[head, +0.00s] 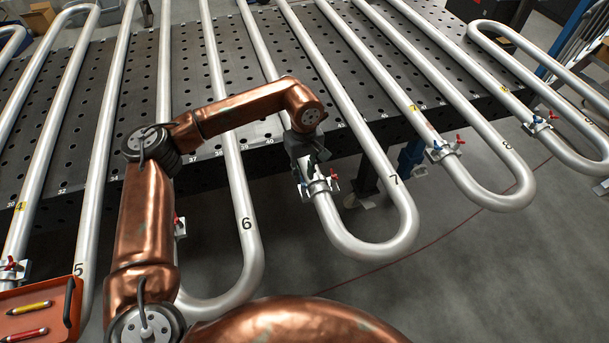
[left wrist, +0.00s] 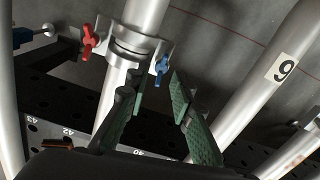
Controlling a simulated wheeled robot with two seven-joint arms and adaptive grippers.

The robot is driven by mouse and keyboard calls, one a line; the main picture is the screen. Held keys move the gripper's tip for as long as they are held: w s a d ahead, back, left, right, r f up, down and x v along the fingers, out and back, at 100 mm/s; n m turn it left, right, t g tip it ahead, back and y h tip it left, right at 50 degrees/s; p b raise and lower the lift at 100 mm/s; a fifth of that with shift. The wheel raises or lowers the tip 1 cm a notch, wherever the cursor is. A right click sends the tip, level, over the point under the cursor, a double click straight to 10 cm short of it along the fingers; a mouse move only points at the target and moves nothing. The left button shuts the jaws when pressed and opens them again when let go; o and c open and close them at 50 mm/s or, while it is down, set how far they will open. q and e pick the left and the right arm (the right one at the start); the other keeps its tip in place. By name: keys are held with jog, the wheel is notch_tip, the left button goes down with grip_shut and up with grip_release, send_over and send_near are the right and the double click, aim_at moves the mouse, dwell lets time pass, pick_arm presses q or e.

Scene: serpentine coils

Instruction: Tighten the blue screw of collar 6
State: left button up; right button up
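The collar (head: 320,185) at my left gripper clamps the left leg of the tube bend labelled 7. Neighbouring yellow tags run 4, 7 and 8 and fit this being collar 6; its own tag is not visible. It also shows in the left wrist view (left wrist: 128,46). Its blue screw (left wrist: 162,70) has a winged head and is on the right there; a red screw (left wrist: 88,42) is on the left. My left gripper (left wrist: 159,90) is open, its green-padded fingertips just short of the blue screw, apparently not touching. In the head view the gripper (head: 308,164) is just above the collar.
A perforated dark table (head: 270,60) lies under the tubes. Another collar (head: 442,150) is at the right, and one (head: 181,226) is partly hidden by my arm. An orange tray (head: 50,300) with yellow and red pens or tools is at lower left. Neighbouring tubes flank the gripper closely.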

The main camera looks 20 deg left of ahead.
pick_arm(q)
notch_tip(320, 180, up, 11)
jog(key=shift+f, duration=0.2)
dwell(0.5)
